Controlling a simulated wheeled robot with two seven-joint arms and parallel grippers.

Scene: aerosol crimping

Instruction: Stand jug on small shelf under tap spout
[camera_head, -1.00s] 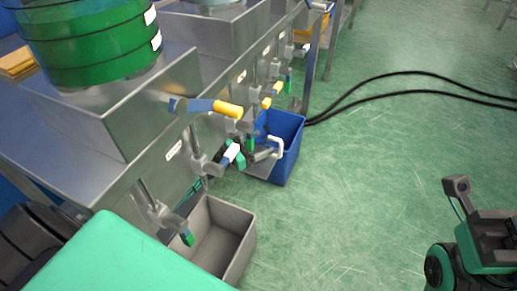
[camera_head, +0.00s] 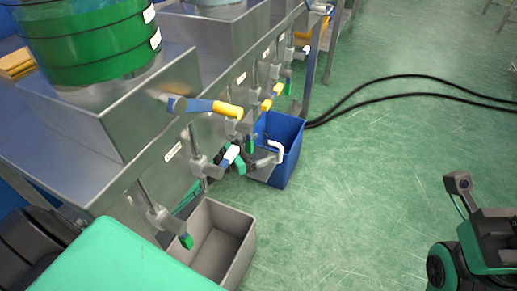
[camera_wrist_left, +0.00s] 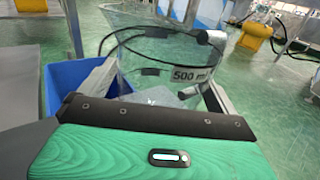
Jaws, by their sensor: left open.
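A clear jug marked 500 ml (camera_wrist_left: 190,75) is in front of my left gripper (camera_wrist_left: 160,72) in the left wrist view. The gripper is open, with one finger toward each side of the jug; I cannot tell whether they touch it. I cannot make out the small shelf.
A blue bin (camera_head: 292,160) and a grey bin (camera_head: 243,262) stand on the floor beside the bench (camera_head: 55,160). Black cables (camera_head: 400,77) cross the floor behind.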

